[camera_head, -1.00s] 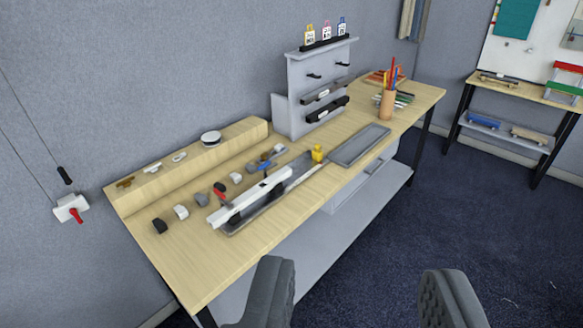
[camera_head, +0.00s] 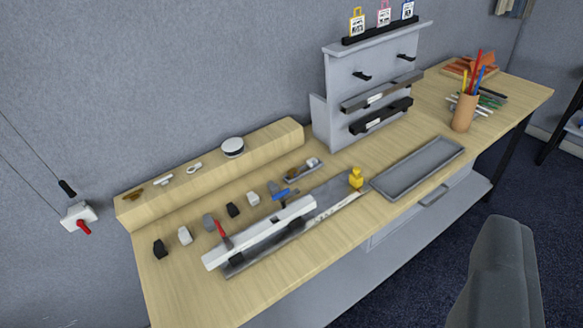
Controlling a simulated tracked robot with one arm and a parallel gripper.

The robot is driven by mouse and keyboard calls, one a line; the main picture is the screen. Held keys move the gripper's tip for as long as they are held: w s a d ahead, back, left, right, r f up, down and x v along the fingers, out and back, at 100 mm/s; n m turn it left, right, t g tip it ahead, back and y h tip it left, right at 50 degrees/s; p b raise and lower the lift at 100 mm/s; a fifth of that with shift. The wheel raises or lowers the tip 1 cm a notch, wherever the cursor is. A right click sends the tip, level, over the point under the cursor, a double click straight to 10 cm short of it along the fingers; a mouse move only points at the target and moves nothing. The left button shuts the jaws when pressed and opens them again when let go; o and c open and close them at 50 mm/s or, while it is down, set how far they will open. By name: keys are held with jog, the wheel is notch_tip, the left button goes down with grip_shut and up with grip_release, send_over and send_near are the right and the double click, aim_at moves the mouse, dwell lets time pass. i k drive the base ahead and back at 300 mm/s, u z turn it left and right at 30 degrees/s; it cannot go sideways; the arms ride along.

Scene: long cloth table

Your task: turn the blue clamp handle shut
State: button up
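The blue clamp handle (camera_head: 286,194) is small and sits at the back side of a long fixture, near the far end of its white bar (camera_head: 262,232). Its exact angle is too small to tell. A red handle (camera_head: 222,234) sticks up at the near end of the same bar. The bar lies along a grey base (camera_head: 236,268) on the table. Only one dark grey finger of my gripper (camera_head: 502,275) shows, at the lower right. It is well apart from the fixture, with no second finger beside it and nothing held.
Beyond are an empty grey tray (camera_head: 418,170), a grey rack (camera_head: 372,75) and a pencil cup (camera_head: 464,113). A wooden ledge (camera_head: 215,172) runs along the wall.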

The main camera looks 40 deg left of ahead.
aim_at(283, 196)
jog(key=u, duration=0.55)
jog(key=i, duration=1.15)
jog(key=u, duration=0.85)
